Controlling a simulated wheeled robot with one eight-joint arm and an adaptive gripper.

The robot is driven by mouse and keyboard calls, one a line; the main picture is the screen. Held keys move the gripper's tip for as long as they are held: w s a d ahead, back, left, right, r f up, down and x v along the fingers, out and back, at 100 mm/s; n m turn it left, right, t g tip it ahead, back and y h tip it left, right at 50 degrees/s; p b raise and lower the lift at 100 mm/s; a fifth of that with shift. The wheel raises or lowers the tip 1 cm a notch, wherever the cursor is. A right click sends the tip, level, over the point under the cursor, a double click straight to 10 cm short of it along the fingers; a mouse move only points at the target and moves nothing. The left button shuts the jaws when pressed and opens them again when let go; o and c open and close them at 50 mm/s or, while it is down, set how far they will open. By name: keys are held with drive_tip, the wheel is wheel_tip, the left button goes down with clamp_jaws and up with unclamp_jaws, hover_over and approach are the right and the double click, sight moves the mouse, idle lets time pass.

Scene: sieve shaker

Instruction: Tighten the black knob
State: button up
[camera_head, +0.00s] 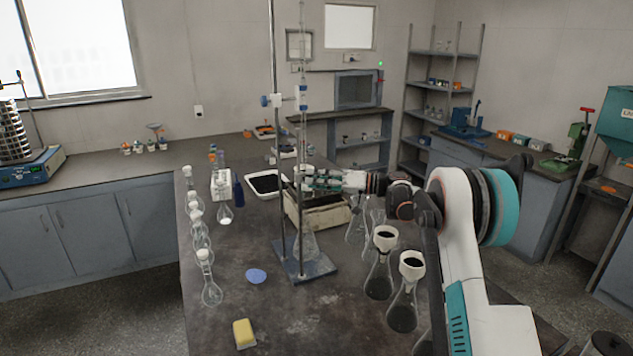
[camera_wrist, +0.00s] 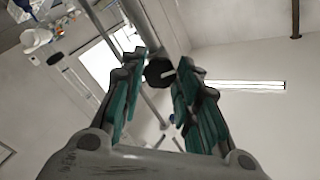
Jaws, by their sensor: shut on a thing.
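The black knob (camera_wrist: 158,73) shows in the wrist view as a dark round piece with a small white mark, next to a thick grey tube. My gripper (camera_wrist: 162,70) has its two teal-padded fingers on either side of it and is shut on it. In the head view my gripper (camera_head: 308,180) reaches left to the upright rods of a metal stand (camera_head: 312,269) on the dark table. The knob is hidden there behind the fingers.
A clear flask (camera_head: 305,245) stands on the stand's base. Flasks with black contents (camera_head: 379,280) stand right of it, close to my arm. Several round flasks (camera_head: 211,291) line the table's left side. A yellow sponge (camera_head: 244,333) and blue disc (camera_head: 256,276) lie in front.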

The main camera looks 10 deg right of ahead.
drive_tip(key=shift+m+b, duration=0.35)
drive_tip(key=shift+m, duration=4.65)
drive_tip(key=o, duration=1.1)
drive_tip(key=v, duration=1.2)
